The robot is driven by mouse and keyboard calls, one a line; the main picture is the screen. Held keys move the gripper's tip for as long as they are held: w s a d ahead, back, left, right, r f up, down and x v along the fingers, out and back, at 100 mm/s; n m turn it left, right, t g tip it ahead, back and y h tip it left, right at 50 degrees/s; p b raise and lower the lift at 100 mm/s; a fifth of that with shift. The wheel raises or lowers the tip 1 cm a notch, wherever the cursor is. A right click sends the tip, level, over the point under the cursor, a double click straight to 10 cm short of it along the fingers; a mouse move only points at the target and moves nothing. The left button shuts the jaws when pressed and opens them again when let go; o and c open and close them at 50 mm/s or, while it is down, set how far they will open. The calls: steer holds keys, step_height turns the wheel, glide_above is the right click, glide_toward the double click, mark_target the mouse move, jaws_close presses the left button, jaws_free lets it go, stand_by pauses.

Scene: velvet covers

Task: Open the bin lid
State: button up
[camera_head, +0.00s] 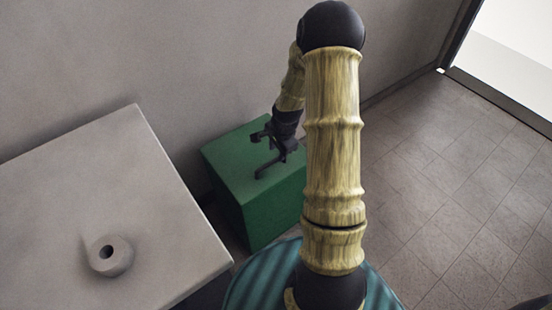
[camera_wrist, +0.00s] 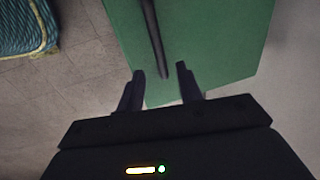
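The green bin (camera_head: 240,170) is a box against the wall, to the right of the pale table, with its flat top closed as far as I can see. My gripper (camera_head: 261,155) is over the top of the bin, with its two dark fingers spread apart. In the wrist view the green top (camera_wrist: 205,40) lies ahead of my open gripper (camera_wrist: 158,75). A dark narrow bar (camera_wrist: 154,40) runs across the green, its near end between the fingertips. I cannot tell whether it is a handle or a gap, or whether the fingers touch anything.
A pale table (camera_head: 130,190) stands on the left, bearing a paper roll (camera_head: 110,255). The grey wall (camera_head: 150,60) rises behind the bin. Tiled floor (camera_head: 440,200) on the right is open, with a bright doorway (camera_head: 510,45) at the far right.

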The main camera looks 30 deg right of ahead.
mark_target(275, 160)
steer(key=f, duration=0.2)
steer(key=w+f, duration=0.1)
steer(key=f, duration=0.2)
steer(key=shift+a+b, duration=0.1)
steer(key=shift+b, duration=0.25)
steer(key=shift+r, duration=0.1)
steer(key=shift+c, duration=0.5)
jaws_close()
